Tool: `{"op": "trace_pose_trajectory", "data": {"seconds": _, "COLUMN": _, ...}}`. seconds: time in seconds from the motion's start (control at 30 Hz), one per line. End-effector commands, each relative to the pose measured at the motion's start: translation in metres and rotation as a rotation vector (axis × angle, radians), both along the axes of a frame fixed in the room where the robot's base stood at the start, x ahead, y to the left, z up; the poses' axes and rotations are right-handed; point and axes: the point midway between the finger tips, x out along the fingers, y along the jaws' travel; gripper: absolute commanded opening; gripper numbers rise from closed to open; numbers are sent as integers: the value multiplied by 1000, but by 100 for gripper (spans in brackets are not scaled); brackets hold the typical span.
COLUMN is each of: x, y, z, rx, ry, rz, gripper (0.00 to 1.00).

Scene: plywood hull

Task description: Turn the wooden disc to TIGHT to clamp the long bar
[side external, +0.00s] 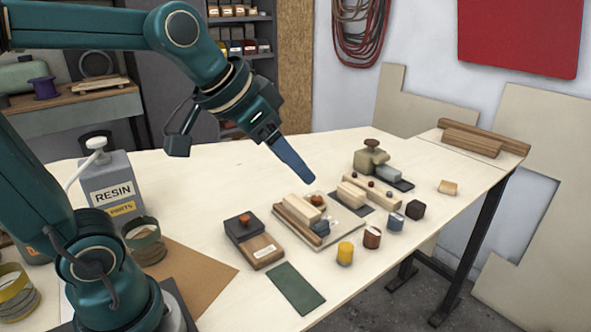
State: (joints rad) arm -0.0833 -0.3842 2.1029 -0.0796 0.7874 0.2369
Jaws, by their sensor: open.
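My gripper (308,180) hangs over the table with its blue fingers pointing down and right. It is open and looks empty, above and apart from the things below. Beneath it, a small orange-brown wooden disc (317,200) sits on a pale board (346,224), beside a pale block (298,210). A long brown bar (290,228) lies along the board's left edge. A blue-grey piece (321,228) is at the block's near end. Any TIGHT marking is too small to read. I cannot tell whether the bar is clamped.
Yellow (345,253), brown (372,237) and blue-grey (395,222) cylinders stand at right. A green mat (295,288) lies in front. A resin can (113,185) is at left. The table's front right is clear.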

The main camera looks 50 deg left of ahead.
Motion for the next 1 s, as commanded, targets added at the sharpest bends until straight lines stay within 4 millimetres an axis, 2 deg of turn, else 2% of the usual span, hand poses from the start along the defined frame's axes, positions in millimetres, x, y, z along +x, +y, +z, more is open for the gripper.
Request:
{"op": "trace_pose_trajectory", "data": {"seconds": 0.1, "x": -14, "y": -4, "z": -2, "rx": -3, "ry": 1, "rz": -2, "gripper": 64}}
{"op": "trace_pose_trajectory", "data": {"seconds": 0.3, "x": -25, "y": -7, "z": -6, "rx": -8, "ry": 4, "rz": -2, "gripper": 64}}
{"op": "trace_pose_trajectory", "data": {"seconds": 0.73, "x": -26, "y": -7, "z": -6, "rx": 3, "ry": 3, "rz": -17, "gripper": 64}}
{"op": "trace_pose_trajectory", "data": {"seconds": 0.87, "x": -7, "y": -8, "z": 13, "rx": 30, "ry": -54, "rz": -69, "gripper": 64}}
{"op": "trace_pose_trajectory", "data": {"seconds": 1.0, "x": 27, "y": 1, "z": 18, "rx": 46, "ry": -52, "rz": -84, "gripper": 64}}
